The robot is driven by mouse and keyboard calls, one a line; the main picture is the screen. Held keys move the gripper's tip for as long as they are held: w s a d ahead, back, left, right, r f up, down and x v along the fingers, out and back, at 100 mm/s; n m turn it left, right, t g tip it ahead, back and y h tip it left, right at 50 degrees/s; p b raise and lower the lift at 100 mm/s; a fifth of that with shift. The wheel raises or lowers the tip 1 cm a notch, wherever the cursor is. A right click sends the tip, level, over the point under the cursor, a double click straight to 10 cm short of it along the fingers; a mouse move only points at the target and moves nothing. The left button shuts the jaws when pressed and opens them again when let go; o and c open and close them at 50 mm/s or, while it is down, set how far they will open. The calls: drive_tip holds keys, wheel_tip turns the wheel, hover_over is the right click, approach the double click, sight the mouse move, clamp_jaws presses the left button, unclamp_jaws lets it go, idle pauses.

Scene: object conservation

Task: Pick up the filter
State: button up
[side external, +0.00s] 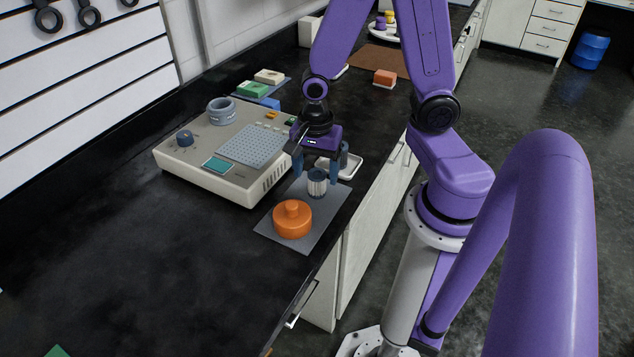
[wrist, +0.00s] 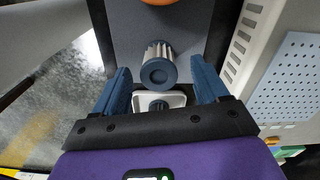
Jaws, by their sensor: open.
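The filter (side external: 317,184) is a small upright cylinder with pleated pale sides and dark blue-grey end caps. It stands on a grey mat (side external: 331,205) in the side view. In the wrist view gaps show between the filter and both fingers of my gripper (wrist: 161,80). Whether any finger touches it cannot be told from the side view.
An orange knobbed part (side external: 292,219) stands on the mat in front of the filter. A beige machine (side external: 200,178) with a blue perforated plate (side external: 252,146) lies close on the left. A white tray (side external: 352,168) is just behind.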

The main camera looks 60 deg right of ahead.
sight(317, 173)
drive_tip(key=shift+s+d+f, duration=0.1)
drive_tip(key=shift+s+f, duration=0.05)
drive_tip(key=shift+f, duration=1.55)
drive_tip(key=c, duration=1.1)
drive_tip(key=shift+r, duration=0.15)
drive_tip(key=shift+c, duration=0.2)
